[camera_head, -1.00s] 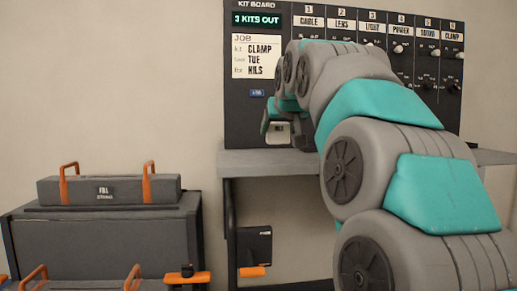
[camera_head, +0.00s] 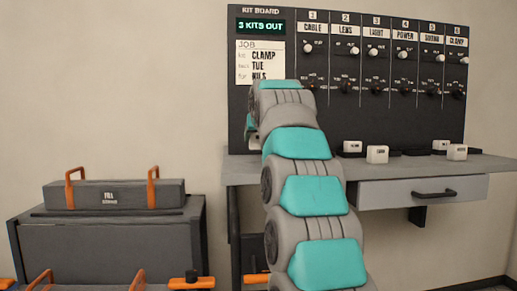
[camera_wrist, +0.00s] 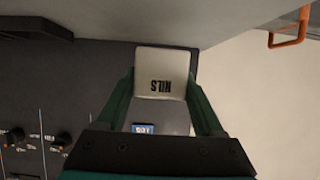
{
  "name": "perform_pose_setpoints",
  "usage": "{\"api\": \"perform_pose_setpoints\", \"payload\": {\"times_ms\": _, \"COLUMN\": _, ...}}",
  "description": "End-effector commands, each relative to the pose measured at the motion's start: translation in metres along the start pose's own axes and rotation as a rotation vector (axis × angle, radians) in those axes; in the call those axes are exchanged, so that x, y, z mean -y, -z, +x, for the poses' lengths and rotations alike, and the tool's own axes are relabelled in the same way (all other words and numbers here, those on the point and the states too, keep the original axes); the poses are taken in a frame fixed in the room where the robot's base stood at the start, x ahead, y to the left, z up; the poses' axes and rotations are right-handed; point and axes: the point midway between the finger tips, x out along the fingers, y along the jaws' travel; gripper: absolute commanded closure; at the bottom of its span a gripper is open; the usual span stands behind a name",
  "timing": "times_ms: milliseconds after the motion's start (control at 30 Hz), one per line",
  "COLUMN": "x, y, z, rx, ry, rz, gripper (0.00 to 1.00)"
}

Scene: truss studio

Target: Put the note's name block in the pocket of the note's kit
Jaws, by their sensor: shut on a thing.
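My gripper (camera_wrist: 160,100) is shut on the white name block (camera_wrist: 160,70), which carries dark letters reading NILS, upside down in the wrist view. The block sits between the two green fingers, with a dark panel and a grey surface around it. In the head view my arm hides most of the gripper and the block, near the left end of the board. The job note (camera_head: 260,62) on the kit board (camera_head: 385,130) reads CLAMP, TUE and NILS, its lower part partly covered by my arm. I cannot identify the clamp kit or its pocket.
Several white blocks, one of them a near block (camera_head: 377,154), stand on the grey shelf (camera_head: 490,164) with a drawer (camera_head: 420,193) below. At left a case labelled FILL (camera_head: 120,197) with orange handles lies on a dark chest (camera_head: 110,245). Another orange-handled case shows at the bottom left.

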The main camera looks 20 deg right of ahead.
Motion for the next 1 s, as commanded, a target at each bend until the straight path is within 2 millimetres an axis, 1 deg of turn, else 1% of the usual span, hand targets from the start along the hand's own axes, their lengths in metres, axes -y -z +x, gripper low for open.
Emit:
{"api": "perform_pose_setpoints", "payload": {"times_ms": 167, "x": 0.000, "y": -0.003, "z": 0.003, "rx": 0.002, "ry": 0.000, "rz": 0.000, "gripper": 0.86}}
{"api": "perform_pose_setpoints", "payload": {"times_ms": 600, "x": 0.000, "y": -0.031, "z": 0.016, "rx": 0.004, "ry": 0.001, "rz": 0.000, "gripper": 0.86}}
{"api": "perform_pose_setpoints", "payload": {"times_ms": 1000, "x": 0.000, "y": -0.035, "z": 0.018, "rx": 0.002, "ry": 0.000, "rz": 0.000, "gripper": 0.86}}
